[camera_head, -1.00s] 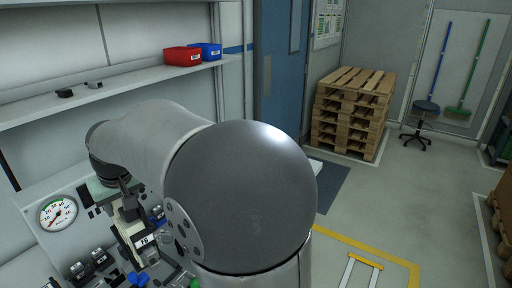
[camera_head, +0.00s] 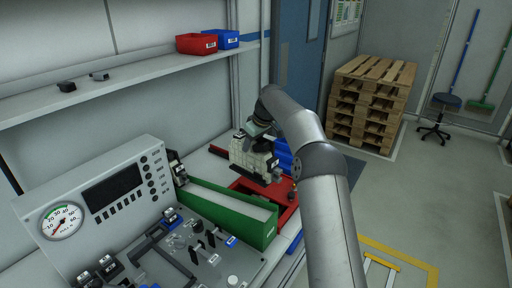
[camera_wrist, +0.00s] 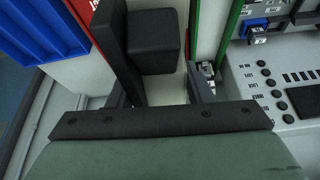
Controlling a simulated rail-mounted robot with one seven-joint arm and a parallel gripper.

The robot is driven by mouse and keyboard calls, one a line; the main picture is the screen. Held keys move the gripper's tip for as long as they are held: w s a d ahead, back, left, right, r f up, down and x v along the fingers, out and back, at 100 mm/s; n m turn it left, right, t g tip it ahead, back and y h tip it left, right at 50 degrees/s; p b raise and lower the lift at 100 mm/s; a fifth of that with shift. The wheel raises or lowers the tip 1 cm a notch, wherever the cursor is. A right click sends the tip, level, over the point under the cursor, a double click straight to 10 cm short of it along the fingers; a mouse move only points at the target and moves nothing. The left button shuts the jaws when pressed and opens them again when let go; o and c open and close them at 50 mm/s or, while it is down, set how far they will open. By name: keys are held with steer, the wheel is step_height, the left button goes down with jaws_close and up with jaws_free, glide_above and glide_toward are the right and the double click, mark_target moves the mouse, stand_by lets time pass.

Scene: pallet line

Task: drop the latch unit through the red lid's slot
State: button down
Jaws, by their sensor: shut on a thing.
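My gripper (camera_head: 268,174) is at the far end of the bench, over the red container (camera_head: 286,214) beyond the green bin. In the wrist view a black block (camera_wrist: 155,42) sits against a long dark finger of my gripper. I take the block to be the latch unit, held in the shut jaws; the other finger is not clear. In the head view the gripper body hides the held block. A strip of red with white lettering (camera_wrist: 96,14) shows beside the finger in the wrist view. The lid's slot cannot be made out in either view.
The green bin (camera_head: 228,222) stands nearer than the red container, and a blue ribbed bin (camera_wrist: 40,28) lies beyond it. A gauge panel (camera_head: 105,200) and bench fixtures (camera_head: 172,218) are at left. A shelf (camera_head: 130,84) above holds red and blue bins and two small blocks.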

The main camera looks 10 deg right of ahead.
steer(key=shift+n+y, duration=0.3)
steer(key=shift+n, duration=0.3)
steer(key=w+f, duration=0.1)
steer(key=w+d+f, duration=0.1)
steer(key=f, duration=0.1)
steer(key=shift+w+d+f, duration=0.1)
steer(key=shift+w+f, duration=0.1)
steer(key=shift+f, duration=1.2)
step_height(320, 180, down, 6)
steer(key=b, duration=0.5)
steer(key=shift+r, duration=0.15)
step_height(320, 180, down, 10)
steer(key=b, duration=0.5)
